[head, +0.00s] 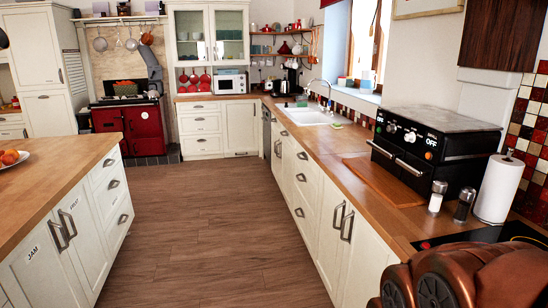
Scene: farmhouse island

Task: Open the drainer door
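No door that I can read as the drainer door is marked in the head view, so I cannot tell which one it is. A glass-fronted wall cabinet (209,60) hangs at the back with dishes behind its two shut doors. A shut dark wood wall cabinet (505,35) is at the upper right. White base doors (335,268) with metal handles stand shut under the right counter. The sink (308,116) is set into that counter. My gripper is not in view; the copper-coloured rounded parts at the bottom right seem to be my arm.
The wooden floor (200,240) is clear between the island (50,185) at left and the right counter (345,150). A black oven (430,145), two shakers and a paper towel roll (499,188) stand on the right counter. A red stove (130,120) is at the back.

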